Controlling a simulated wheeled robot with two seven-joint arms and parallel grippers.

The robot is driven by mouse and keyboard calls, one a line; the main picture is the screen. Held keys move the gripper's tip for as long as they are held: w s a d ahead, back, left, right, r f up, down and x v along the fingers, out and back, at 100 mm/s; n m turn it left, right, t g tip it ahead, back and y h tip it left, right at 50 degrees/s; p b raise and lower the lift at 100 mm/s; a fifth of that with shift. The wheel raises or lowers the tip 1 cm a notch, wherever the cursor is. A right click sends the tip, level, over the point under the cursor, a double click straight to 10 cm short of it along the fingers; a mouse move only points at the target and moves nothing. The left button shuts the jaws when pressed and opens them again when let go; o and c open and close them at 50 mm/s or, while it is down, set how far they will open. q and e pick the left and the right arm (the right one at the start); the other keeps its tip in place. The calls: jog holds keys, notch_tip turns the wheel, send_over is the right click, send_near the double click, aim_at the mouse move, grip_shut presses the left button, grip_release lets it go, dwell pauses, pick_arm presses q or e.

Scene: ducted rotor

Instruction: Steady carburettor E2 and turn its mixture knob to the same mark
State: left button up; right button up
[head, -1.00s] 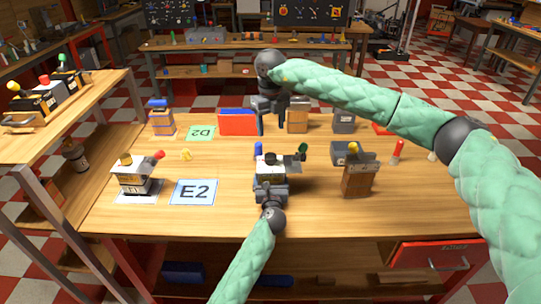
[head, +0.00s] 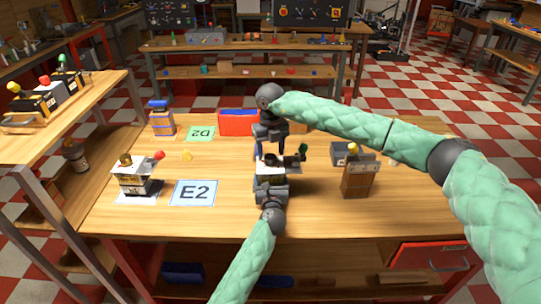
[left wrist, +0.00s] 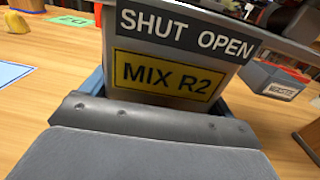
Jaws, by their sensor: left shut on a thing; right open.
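A blue card marked E2 (head: 194,192) lies on the table. To its left, a carburettor (head: 135,180) with a brass top knob and red-tipped lever stands on a white sheet; no gripper touches it. My right gripper (head: 270,149) is open, pointing down at this carburettor's top. Whether its fingers touch the knob is hard to tell.
A brown block-like unit (head: 358,178) stands to the right of the middle carburettor. Behind are a red-and-blue box (head: 238,122), a green card marked D2 (head: 200,133) and a blue-topped unit (head: 161,118). The table front right is clear.

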jog(key=shift+f, duration=1.15)
jog(key=shift+c, duration=0.5)
jog(key=c, duration=0.9)
jog(key=shift+n, duration=0.3)
jog(key=n, duration=0.5)
jog(key=shift+n, duration=0.3)
jog(key=n, duration=0.5)
jog(key=shift+w+n, duration=0.1)
jog(key=shift+n, duration=0.3)
